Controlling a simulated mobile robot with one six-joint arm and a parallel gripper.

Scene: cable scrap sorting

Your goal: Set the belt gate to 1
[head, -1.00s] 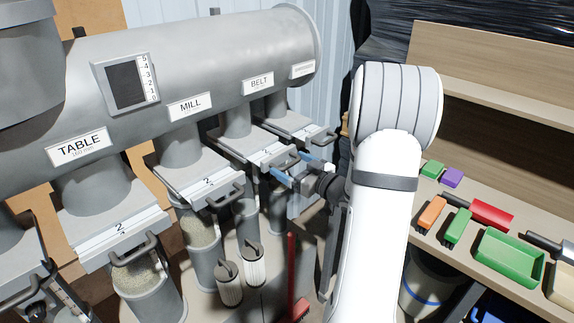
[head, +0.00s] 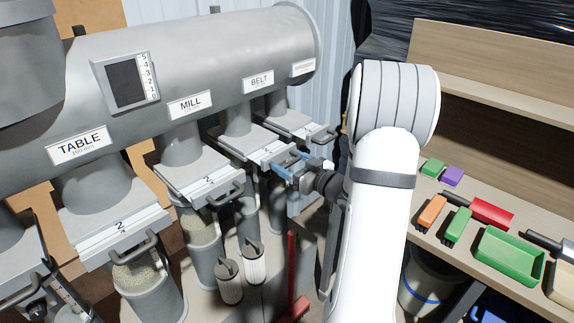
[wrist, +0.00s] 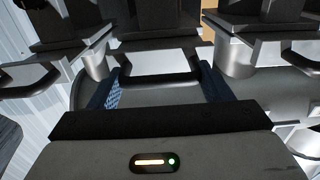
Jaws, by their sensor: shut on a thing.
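The belt gate (head: 250,142) is a grey slide plate under the pipe with the BELT label (head: 259,82). Its front strip carries a number too small to read surely. Its dark bar handle (wrist: 160,80) spans between my fingers in the wrist view. My gripper (head: 297,167) has blue-padded fingers and is shut on this handle, partly hiding it in the head view. The fingers show on both sides of the handle in the wrist view.
The mill gate (head: 198,180) and table gate (head: 115,232) stand to the left, both showing 2. Another gate (head: 295,125) sits close behind on the right. Filter canisters (head: 229,282) and a red-handled tool (head: 292,270) stand below. A shelf (head: 480,180) with brushes and trays is at right.

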